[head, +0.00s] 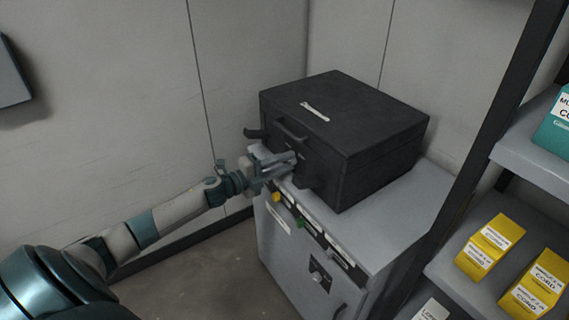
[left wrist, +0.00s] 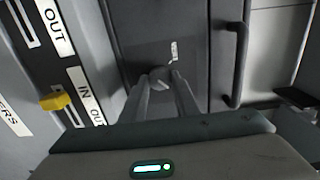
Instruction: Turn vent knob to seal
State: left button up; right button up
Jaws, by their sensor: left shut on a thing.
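A black case (head: 340,130) stands on top of a grey cabinet, with its front face toward my left arm. My left gripper (head: 292,160) reaches that front face, just below the case's handle. In the left wrist view, the fingers of my left gripper (left wrist: 162,84) are shut on a small round dark knob (left wrist: 159,72) on the case's face. A small white label (left wrist: 174,51) sits beside the knob. In the head view the fingers mostly hide the knob. My right gripper is not in view.
The grey cabinet (head: 400,225) has labelled slots with a yellow tab (head: 276,197) and a green tab (head: 299,223). A dark bar handle (left wrist: 236,65) is close to the fingers. Shelves with yellow boxes (head: 489,248) stand at right. Floor at left is clear.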

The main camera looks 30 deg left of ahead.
pick_arm(q)
jog(key=o, duration=1.1)
jog(key=shift+c, duration=0.2)
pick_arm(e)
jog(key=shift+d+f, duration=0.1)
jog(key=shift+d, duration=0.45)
pick_arm(q)
jog(key=shift+s, duration=0.15)
jog(key=shift+v, duration=0.9)
jog(key=b+v, duration=0.3)
jog(key=v, duration=1.2)
jog(key=shift+s+a, duration=0.15)
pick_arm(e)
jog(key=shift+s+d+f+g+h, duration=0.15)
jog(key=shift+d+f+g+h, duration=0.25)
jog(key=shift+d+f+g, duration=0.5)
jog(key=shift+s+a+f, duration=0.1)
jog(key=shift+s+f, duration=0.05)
